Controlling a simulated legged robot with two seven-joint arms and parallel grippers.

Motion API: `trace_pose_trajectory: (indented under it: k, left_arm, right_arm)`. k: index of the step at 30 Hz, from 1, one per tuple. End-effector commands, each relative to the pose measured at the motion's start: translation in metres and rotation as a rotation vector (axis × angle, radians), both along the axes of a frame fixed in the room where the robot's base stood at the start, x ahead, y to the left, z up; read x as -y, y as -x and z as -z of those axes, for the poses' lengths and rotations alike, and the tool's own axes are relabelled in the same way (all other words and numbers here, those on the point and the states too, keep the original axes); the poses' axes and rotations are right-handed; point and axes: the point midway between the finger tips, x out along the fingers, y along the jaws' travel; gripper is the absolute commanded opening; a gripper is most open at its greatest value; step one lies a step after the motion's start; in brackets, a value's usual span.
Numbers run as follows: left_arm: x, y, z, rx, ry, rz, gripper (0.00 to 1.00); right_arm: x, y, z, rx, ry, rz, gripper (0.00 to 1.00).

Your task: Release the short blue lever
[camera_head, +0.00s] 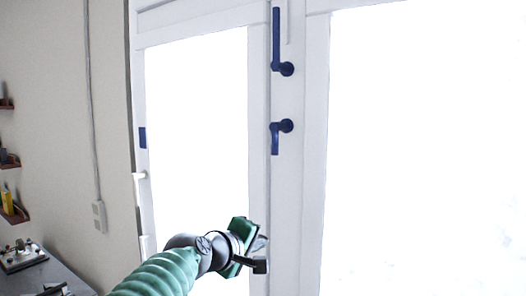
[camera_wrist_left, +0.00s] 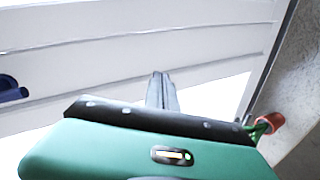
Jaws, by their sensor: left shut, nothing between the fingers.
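The short blue lever (camera_head: 276,140) is on the white window frame in the head view. It points straight down from its round pivot. A longer blue lever (camera_head: 276,38) points up above it. My left gripper (camera_head: 261,254) is below the short lever and apart from it, in front of the window frame. In the left wrist view its fingers (camera_wrist_left: 161,92) are together with nothing between them. A dark blue part (camera_wrist_left: 11,91) shows at that view's left edge; I cannot tell which lever it is. My right gripper is not in view.
The white window frame (camera_head: 313,170) holds bright panes on both sides. A small blue hinge piece (camera_head: 142,137) and a white handle (camera_head: 139,176) are at its left edge. Shelves (camera_head: 14,213) and a grey worktop (camera_head: 50,280) stand at the far left. The space around the short lever is clear.

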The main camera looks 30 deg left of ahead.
Motion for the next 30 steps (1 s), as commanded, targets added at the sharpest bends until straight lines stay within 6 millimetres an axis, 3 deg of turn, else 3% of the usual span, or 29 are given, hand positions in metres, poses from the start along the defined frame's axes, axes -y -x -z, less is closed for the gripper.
trace_pose_trajectory:
  k: [1,3,6,9,13,23,30]
  left_arm:
    - [-0.012,0.003,-0.050,0.079,0.049,-0.036,0.00]
    - [-0.024,0.011,-0.103,0.180,0.122,-0.071,0.00]
    - [-0.035,0.023,-0.161,0.291,0.200,-0.102,0.00]
    - [-0.042,0.034,-0.196,0.361,0.250,-0.113,0.00]
    - [-0.044,0.039,-0.210,0.393,0.272,-0.118,0.00]
    - [-0.044,0.036,-0.210,0.391,0.272,-0.117,0.00]
    - [-0.049,0.000,-0.211,0.388,0.272,-0.118,0.00]
  right_arm:
    - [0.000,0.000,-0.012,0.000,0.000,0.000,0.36]
    - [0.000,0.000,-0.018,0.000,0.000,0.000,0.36]
    - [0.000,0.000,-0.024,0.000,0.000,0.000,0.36]
    - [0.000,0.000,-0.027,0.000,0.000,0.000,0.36]
    - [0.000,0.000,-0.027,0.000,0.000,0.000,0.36]
    - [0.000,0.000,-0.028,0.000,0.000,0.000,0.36]
    - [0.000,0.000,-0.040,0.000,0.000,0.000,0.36]
